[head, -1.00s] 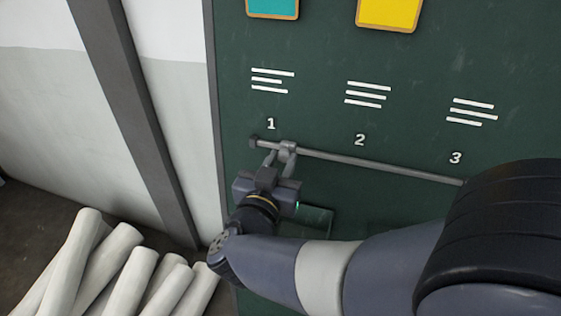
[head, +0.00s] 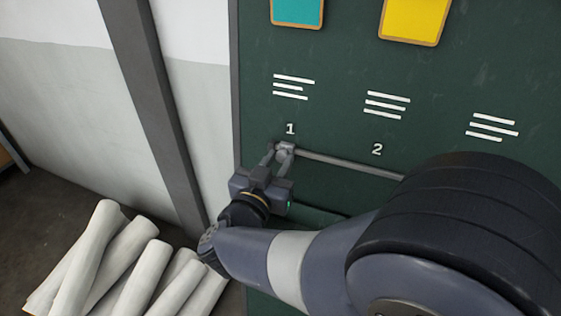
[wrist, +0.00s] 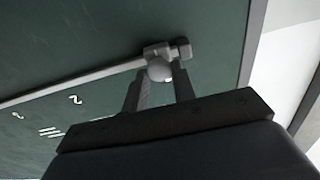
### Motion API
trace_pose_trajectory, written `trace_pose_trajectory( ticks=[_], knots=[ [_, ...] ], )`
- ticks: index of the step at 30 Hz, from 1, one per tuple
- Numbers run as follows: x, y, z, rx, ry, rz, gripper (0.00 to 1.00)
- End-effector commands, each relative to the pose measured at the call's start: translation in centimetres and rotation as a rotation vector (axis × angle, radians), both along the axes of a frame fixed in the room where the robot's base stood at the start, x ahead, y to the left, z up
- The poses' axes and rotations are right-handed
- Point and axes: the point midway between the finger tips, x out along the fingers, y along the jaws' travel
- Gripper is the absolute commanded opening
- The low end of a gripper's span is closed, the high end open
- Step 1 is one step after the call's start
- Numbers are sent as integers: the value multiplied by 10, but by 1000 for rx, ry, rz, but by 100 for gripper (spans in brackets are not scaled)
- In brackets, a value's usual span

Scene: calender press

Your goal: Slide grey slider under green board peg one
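The grey slider (head: 286,149) sits on the thin grey rail of the green board (head: 340,60). In the head view it is just below the white number 1 (head: 290,129), slightly left of its middle. My gripper (head: 277,154) reaches up to it from below, one finger on each side of its round knob. In the wrist view the slider (wrist: 158,62) shows its pale knob between the two fingertips (wrist: 160,78), which appear to touch it. The slider is close beside the rail's end stop (wrist: 182,48). The number 1 is not visible in the wrist view.
The rail (head: 345,163) runs right past the number 2 (head: 377,149) and goes behind my arm. Teal (head: 297,10) and yellow (head: 414,18) cards hang above. White rolls (head: 130,265) lie on the floor at lower left, near a grey post (head: 150,100).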

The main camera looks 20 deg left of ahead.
Motion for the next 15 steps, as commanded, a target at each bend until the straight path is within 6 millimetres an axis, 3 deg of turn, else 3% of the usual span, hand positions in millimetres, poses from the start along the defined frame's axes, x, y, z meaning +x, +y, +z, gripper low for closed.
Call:
trace_pose_trajectory(
  ticks=[8,15],
  knots=[
    [0,2,1,2,-2,8,46],
    [-1,2,1,1,-1,6,46]
  ],
)
